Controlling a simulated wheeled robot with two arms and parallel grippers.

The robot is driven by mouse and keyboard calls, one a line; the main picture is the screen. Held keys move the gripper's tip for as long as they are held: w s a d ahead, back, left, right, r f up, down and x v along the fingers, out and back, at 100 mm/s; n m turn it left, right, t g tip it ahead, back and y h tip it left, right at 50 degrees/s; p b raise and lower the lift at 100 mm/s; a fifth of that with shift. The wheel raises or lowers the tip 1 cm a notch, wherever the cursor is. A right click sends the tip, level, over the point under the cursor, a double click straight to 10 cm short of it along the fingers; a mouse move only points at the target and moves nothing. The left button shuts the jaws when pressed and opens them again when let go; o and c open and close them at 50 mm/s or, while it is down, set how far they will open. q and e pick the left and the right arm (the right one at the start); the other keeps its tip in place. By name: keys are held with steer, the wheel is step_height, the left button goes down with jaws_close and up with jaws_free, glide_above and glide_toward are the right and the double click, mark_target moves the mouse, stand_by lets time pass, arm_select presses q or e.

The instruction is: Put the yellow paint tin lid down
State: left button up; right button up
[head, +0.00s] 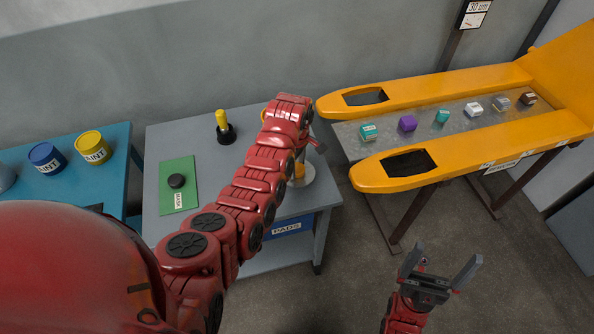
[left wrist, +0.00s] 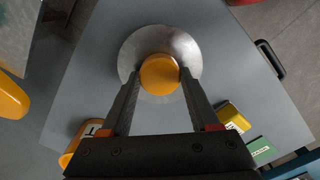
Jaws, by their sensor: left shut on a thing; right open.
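The lid is a round silver disc with a yellow knob (left wrist: 160,75) in its middle. My left gripper (left wrist: 160,88) is shut on the knob, one finger on each side. In the head view the disc (head: 297,202) shows below my left gripper (head: 300,165), over the right part of the grey table. I cannot tell whether it touches the tabletop. An orange-yellow labelled tin (left wrist: 73,148) stands on the table; in the head view my left arm mostly hides it. My right gripper (head: 440,264) is open and empty over the floor, right of the table.
The grey table (head: 160,145) also bears a black-based yellow handle (head: 224,128) and a green mat (head: 170,200) with a black disc. Blue and yellow paint tins (head: 93,150) stand on a blue table.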

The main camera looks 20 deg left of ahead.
mark_target(297, 168)
arm_select(q)
steer(key=shift+s+f+p, duration=0.1)
steer(key=shift+f+p, duration=0.45)
steer(key=shift+f, duration=1.1)
steer(key=shift+f, duration=0.15)
steer(key=o, duration=1.4)
